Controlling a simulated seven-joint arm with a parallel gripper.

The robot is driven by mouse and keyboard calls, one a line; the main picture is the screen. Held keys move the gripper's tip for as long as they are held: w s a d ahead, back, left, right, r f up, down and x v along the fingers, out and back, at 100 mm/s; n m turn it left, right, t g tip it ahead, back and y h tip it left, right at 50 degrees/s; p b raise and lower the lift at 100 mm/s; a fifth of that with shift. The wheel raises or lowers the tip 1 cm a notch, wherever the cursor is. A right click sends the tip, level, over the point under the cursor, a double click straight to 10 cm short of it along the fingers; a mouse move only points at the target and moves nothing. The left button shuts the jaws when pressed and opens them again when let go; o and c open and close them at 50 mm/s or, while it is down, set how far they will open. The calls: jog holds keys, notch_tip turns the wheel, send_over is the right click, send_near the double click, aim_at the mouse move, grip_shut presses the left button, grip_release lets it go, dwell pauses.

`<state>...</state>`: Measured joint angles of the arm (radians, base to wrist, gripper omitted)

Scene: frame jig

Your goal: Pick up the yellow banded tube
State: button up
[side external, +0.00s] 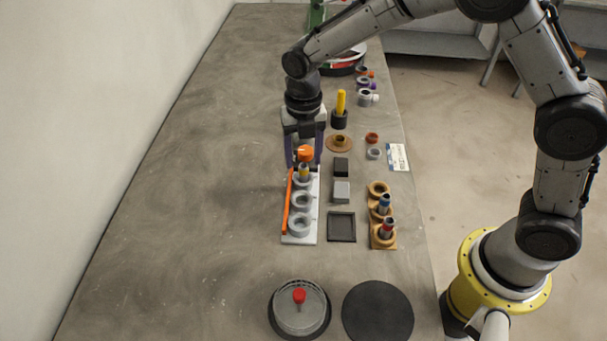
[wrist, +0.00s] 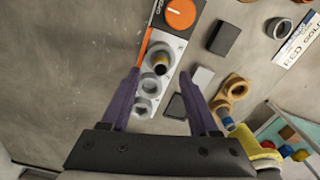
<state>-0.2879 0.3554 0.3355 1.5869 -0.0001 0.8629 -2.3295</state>
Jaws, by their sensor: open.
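The yellow banded tube (side external: 303,173) stands upright in the far grey ring of the white frame jig (side external: 299,239). In the wrist view the tube (wrist: 161,62) shows from above, with a dark open end and a yellowish side. My gripper (side external: 306,162) is open and points down over the far part of the jig. In the wrist view the purple fingers of my gripper (wrist: 160,77) lie on either side of the tube's line, with nothing held between them. Whether they are level with the tube is unclear.
An orange knob (side external: 305,152) sits at the jig's far end, close to my fingers. An orange bar (side external: 287,205) runs along its left side. A wooden rack (side external: 389,243) with blue and red banded tubes stands right. Bare table lies left.

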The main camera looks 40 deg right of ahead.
aim_at(303, 166)
notch_tip(303, 166, down, 4)
jog(key=shift+w+d+f, duration=0.1)
jog(key=shift+w+f, duration=0.05)
grip_shut()
dwell(0.3)
